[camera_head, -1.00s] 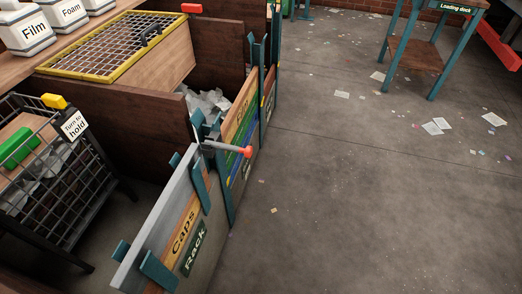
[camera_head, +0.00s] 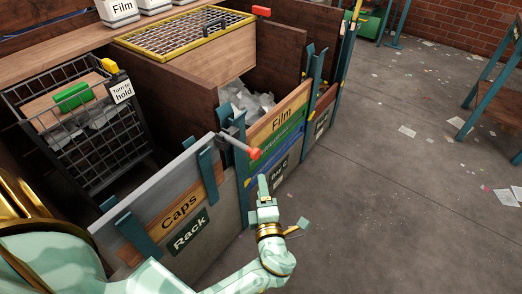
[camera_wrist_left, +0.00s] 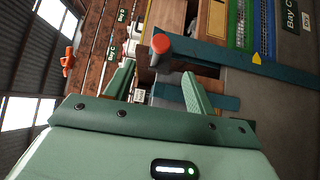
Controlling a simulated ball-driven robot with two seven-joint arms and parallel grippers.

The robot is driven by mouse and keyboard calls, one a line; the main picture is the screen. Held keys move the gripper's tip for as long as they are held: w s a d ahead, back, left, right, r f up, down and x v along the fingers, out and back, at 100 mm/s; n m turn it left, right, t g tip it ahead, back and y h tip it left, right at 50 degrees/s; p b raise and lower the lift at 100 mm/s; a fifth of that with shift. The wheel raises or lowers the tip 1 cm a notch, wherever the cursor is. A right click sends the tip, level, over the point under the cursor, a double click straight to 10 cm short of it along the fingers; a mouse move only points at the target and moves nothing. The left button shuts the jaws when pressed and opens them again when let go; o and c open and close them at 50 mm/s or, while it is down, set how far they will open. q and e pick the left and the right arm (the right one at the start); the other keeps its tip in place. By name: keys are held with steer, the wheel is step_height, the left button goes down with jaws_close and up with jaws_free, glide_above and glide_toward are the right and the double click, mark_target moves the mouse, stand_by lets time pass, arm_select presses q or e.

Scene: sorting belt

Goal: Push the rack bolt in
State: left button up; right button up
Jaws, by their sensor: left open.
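The rack bolt (camera_head: 237,145) is a grey rod with a red-orange knob. It sticks out at the top corner of the grey panel labelled Caps and Rack (camera_head: 205,228). In the left wrist view the bolt's red knob (camera_wrist_left: 161,43) shows just beyond the fingers, roughly between them. My left gripper (camera_head: 282,202) is pale green and open, just below and right of the knob, apart from it. Its two green fingers are spread and empty in the left wrist view (camera_wrist_left: 157,82). My right gripper is out of view.
Behind the panel stand a wire cart (camera_head: 75,145) with a "Turn to hold" tag and a wooden bin with a yellow-edged mesh lid (camera_head: 170,32). Teal posts (camera_head: 240,185) and coloured boards (camera_head: 280,118) run along the front. The floor to the right (camera_head: 400,200) is open, with scattered paper.

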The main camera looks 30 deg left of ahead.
mark_target(257, 156)
arm_select(q)
steer(key=b+x, duration=0.3)
steer(key=x, duration=1.2)
steer(key=shift+w+a+f+b, duration=0.1)
steer(key=shift+w+a+b, duration=0.05)
steer(key=shift+w+b, duration=0.2)
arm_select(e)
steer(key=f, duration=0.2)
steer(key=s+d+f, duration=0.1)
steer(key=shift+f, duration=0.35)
